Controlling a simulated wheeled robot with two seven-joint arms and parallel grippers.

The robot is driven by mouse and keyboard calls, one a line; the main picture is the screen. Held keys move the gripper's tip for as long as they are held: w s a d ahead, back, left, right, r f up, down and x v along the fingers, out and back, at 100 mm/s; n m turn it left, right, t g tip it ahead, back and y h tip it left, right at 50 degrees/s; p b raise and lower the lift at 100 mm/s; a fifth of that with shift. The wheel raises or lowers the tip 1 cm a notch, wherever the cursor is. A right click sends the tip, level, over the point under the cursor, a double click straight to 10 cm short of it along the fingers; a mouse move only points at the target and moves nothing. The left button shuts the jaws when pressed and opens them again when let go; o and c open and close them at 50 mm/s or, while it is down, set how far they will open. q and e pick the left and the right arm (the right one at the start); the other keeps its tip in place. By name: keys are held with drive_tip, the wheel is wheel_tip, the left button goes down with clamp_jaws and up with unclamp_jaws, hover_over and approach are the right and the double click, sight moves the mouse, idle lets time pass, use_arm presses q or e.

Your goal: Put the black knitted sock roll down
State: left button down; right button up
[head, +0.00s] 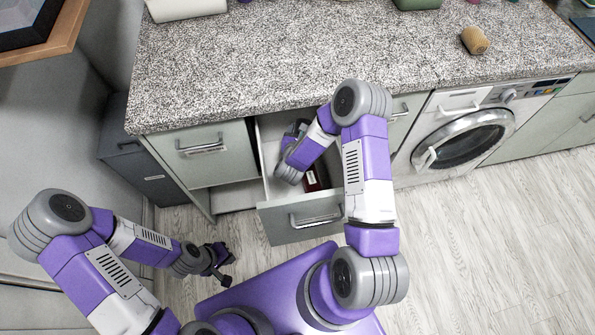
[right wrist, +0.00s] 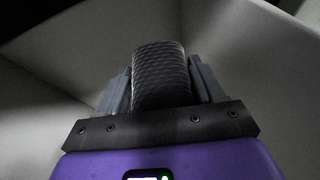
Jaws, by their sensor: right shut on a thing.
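The black knitted sock roll (right wrist: 162,75) shows in the right wrist view, upright between the two grey fingers of my right gripper (right wrist: 161,88), which is shut on it. Pale drawer walls surround it there. In the head view my right arm reaches down into the open drawer (head: 275,222); the gripper and roll are mostly hidden by the arm. Whether the roll touches the drawer floor I cannot tell. My left gripper (head: 223,267) is low at the left over the floor, empty, with its fingers apart.
A dark red item (head: 316,178) lies in the drawer near my right arm. The speckled countertop (head: 240,75) is above the drawer, largely bare at its front. A tan roll (head: 475,40) lies on it at the right, above a washing machine (head: 462,137).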

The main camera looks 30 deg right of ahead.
wheel_tip(320, 180, down, 9)
drive_tip(key=b, duration=0.3)
drive_tip(key=shift+f, duration=0.1)
drive_tip(key=shift+f, duration=0.3)
drive_tip(key=o, duration=1)
drive_tip(key=shift+f, duration=0.1)
drive_tip(key=shift+o, duration=0.2)
